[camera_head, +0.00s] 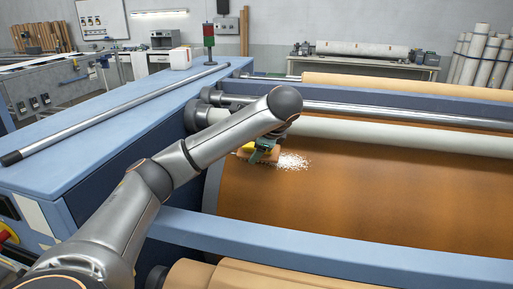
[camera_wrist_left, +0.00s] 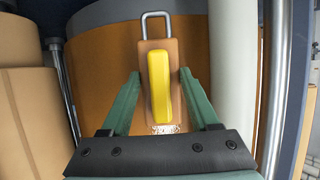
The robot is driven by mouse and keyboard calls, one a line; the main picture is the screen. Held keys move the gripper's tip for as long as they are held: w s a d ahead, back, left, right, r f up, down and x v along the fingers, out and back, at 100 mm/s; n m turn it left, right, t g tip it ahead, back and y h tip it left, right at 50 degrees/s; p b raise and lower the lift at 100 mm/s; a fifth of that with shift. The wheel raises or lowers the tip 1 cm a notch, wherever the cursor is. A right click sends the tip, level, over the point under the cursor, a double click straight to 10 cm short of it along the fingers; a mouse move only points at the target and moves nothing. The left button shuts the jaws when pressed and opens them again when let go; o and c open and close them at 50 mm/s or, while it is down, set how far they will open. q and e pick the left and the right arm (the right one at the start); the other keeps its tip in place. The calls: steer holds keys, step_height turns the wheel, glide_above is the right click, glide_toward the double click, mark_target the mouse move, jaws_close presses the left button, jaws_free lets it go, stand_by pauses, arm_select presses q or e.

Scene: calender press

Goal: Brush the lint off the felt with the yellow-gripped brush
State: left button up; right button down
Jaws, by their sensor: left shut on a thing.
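The brush has a yellow grip (camera_wrist_left: 158,88) on a brown block (camera_wrist_left: 173,55) with a metal loop at its end. In the head view its yellow grip (camera_head: 248,148) shows partly behind my gripper. My left gripper (camera_head: 264,154), with green fingers, is shut on the brush, one finger on each side of the grip in the wrist view (camera_wrist_left: 160,76). The brush is at the left part of the orange-brown felt (camera_head: 350,200); whether its bristles touch is hidden. White lint (camera_head: 292,161) lies on the felt just right of the brush. Some lint (camera_wrist_left: 166,129) shows below the grip in the wrist view. My right gripper is out of view.
A pale roller (camera_head: 400,136) and a steel bar (camera_head: 400,113) run behind the felt. A blue frame beam (camera_head: 330,237) crosses in front. A blue side housing (camera_head: 110,125) with a long metal rod (camera_head: 120,112) on top stands left.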

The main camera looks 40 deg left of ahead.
arm_select(q)
steer(key=shift+w+a+f, duration=0.25)
steer(key=shift+w+f, duration=0.25)
steer(key=shift+f, duration=0.25)
steer(key=shift+w+d+r, duration=0.1)
steer(key=shift+w+d, duration=0.3)
steer(key=shift+d, duration=0.35)
steer(key=shift+w+d, duration=0.35)
steer(key=shift+d, duration=0.4)
steer(key=shift+w+d+f, duration=0.1)
steer(key=shift+w+d, duration=0.75)
steer(key=shift+d, duration=0.65)
steer(key=shift+w+d+f, duration=0.1)
steer(key=shift+w+d, duration=0.8)
steer(key=shift+d, duration=0.6)
steer(key=shift+w+d, duration=0.85)
steer(key=shift+d, duration=0.65)
